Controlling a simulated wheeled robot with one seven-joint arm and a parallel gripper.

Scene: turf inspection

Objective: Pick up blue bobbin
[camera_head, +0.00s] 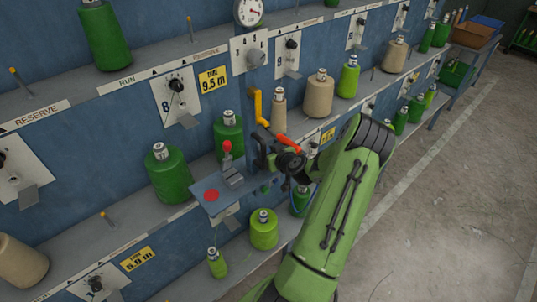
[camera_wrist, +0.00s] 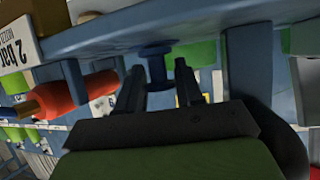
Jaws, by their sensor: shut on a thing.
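In the wrist view, the blue bobbin (camera_wrist: 157,68) is a small dark-blue spool with a wider flange at its top. It sits between the two dark fingers of my gripper (camera_wrist: 158,84), which is shut on it. The bobbin's flange is close against the underside or edge of a blue shelf-like surface (camera_wrist: 205,25); I cannot tell if they touch.
The small bracket table (camera_head: 207,200) carries a red button (camera_head: 211,195) and a red-knobbed lever (camera_head: 227,150). A yellow crank (camera_head: 257,103) is close by. Green cones, such as one at left (camera_head: 168,174), and beige cones (camera_head: 318,95) stand on the shelves. The floor at right (camera_head: 440,210) is clear.

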